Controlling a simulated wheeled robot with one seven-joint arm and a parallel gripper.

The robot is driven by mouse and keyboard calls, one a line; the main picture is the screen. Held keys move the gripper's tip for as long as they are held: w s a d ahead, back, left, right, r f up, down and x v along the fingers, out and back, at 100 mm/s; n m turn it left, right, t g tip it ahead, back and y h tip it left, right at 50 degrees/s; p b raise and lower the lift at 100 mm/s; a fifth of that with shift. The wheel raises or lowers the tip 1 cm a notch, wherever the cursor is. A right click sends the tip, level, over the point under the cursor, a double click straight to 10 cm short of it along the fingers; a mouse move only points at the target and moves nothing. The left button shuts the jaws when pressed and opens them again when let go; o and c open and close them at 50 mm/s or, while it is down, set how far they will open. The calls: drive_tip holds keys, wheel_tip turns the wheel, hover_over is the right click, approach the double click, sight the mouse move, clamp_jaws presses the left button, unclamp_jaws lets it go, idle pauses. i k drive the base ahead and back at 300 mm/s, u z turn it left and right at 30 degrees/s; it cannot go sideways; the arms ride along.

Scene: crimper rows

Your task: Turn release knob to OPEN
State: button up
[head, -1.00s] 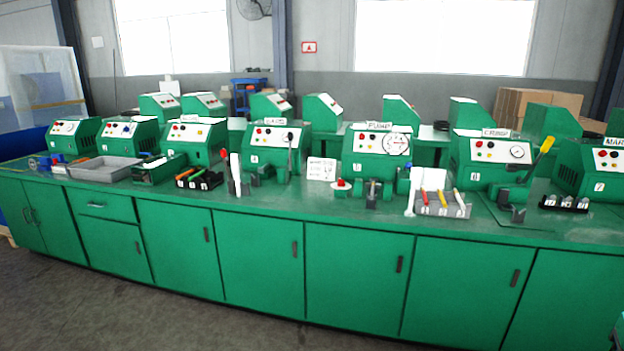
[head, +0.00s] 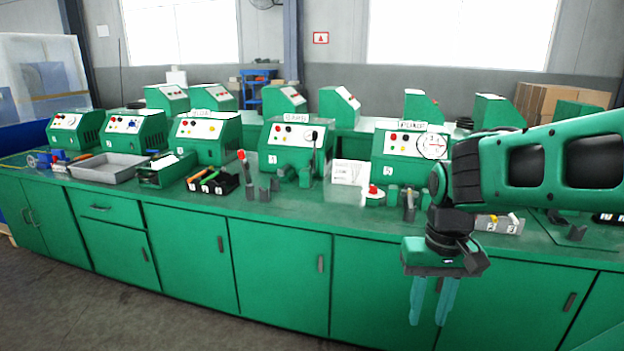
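The pump machine (head: 382,150) is a green box with a white panel, small coloured buttons and a round dial (head: 432,145). My gripper (head: 432,312) points down in front of the bench's cabinet doors, lower and to the right of the red knob. Its two teal fingers are apart with nothing between them. My arm hides the machine's right side and the parts there.
The green bench (head: 270,214) carries a row of similar machines. A white sign (head: 349,172) stands left of the red knob. A lever with a red tip (head: 244,170) and a tool tray (head: 212,184) are further left. Open floor lies in front of the cabinets.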

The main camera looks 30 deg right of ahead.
sight(373, 189)
drive_tip(key=z, duration=0.05)
drive_tip(key=i, duration=1.45)
drive_tip(key=z, duration=0.7)
drive_tip(key=i, duration=0.4)
drive_tip(key=z, duration=0.1)
